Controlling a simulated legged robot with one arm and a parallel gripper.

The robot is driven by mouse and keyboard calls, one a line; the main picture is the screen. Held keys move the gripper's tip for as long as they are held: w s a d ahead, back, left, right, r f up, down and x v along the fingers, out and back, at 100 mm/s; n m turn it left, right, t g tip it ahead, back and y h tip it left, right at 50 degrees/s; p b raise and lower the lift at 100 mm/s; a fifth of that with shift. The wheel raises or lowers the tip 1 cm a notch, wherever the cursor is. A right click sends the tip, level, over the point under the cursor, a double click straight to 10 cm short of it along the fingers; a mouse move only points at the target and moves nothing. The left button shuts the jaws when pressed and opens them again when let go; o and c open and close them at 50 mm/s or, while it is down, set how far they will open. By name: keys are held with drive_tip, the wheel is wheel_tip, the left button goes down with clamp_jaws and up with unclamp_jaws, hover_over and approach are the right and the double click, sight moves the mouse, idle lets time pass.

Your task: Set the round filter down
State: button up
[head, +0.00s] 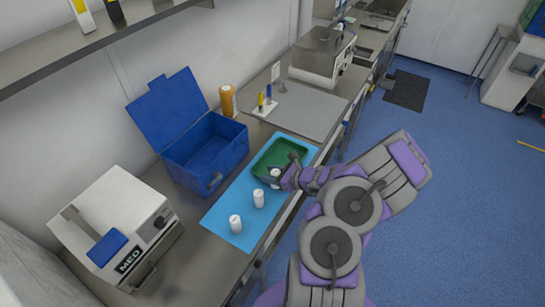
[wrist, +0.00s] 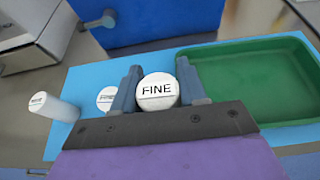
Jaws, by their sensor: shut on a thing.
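The round filter is a white cylinder whose top reads FINE (wrist: 157,92). In the wrist view it sits between the two fingers of my gripper (wrist: 158,80), which is shut on it. The head view shows the filter (head: 275,173) in my gripper (head: 283,174) at the near edge of the green tray (head: 262,158). In the wrist view the green tray (wrist: 262,118) lies beyond the right finger. I cannot tell whether the filter's base touches anything; its lower part is hidden.
Two similar white cylinders (head: 235,223) (head: 258,198) stand on the blue mat (head: 222,212). An open blue box (head: 215,155) stands behind the mat. A white MED device (head: 120,225) is at left. An orange bottle (head: 227,102) and a small rack stand farther back. Bare mat shows between the cylinders and box.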

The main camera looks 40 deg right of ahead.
drive_tip(key=w+d, duration=0.7)
drive_tip(key=w+d+f, duration=0.1)
drive_tip(key=w+d, duration=0.2)
drive_tip(key=shift+w+d+f, duration=0.1)
drive_tip(key=shift+w+d, duration=0.05)
drive_tip(key=shift+d, duration=0.15)
drive_tip(key=shift+d+f, duration=0.1)
drive_tip(key=shift+f, duration=1.7)
drive_tip(key=o, duration=1.1)
drive_tip(key=shift+c, duration=0.2)
